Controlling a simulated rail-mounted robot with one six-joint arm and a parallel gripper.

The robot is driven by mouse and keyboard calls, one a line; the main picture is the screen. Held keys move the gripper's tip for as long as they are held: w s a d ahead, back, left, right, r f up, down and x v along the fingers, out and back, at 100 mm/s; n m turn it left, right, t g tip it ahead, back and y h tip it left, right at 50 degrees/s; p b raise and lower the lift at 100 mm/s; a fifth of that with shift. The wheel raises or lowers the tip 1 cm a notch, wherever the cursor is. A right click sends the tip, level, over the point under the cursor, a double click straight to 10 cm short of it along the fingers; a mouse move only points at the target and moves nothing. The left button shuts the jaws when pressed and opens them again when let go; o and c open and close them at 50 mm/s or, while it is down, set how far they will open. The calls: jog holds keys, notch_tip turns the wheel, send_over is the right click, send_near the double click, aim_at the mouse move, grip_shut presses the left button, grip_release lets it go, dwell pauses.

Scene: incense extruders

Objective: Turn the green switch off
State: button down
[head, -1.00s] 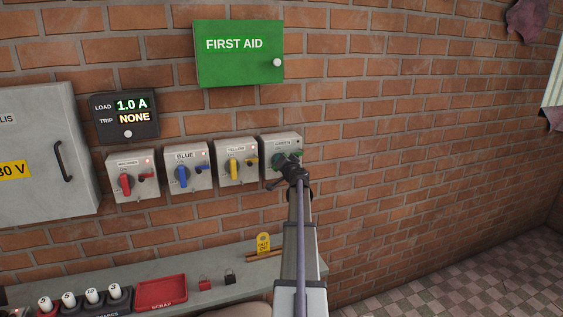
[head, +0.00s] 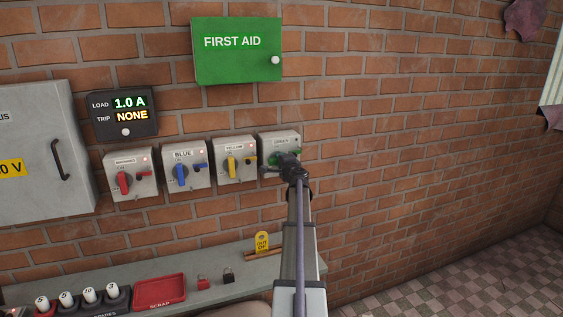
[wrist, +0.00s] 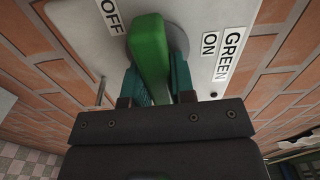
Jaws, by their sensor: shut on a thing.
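The green switch is a grey box (head: 279,141) on the brick wall, rightmost in a row of similar boxes, with a green handle. My gripper (head: 285,161) is at its front and hides most of the handle in the head view. In the wrist view the green handle (wrist: 150,50) stands between the two teal fingers (wrist: 158,85), which are shut on it. The OFF label (wrist: 110,15) is left of the handle and the ON label (wrist: 209,43) is right of it. The handle's exact setting is hard to tell. The box's small lamp looks dark.
Left of it are the yellow (head: 235,159), blue (head: 186,163) and red (head: 130,172) switch boxes. A meter (head: 124,113) reads 1.0 A and NONE. A green first aid box (head: 237,52) hangs above. A shelf (head: 205,268) with a red scrap tray (head: 159,291) runs below.

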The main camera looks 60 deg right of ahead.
jog(key=shift+m, duration=0.3)
jog(key=c, duration=1)
grip_release()
jog(key=shift+o, duration=0.2)
jog(key=v, duration=1)
jog(key=shift+s+a, duration=0.3)
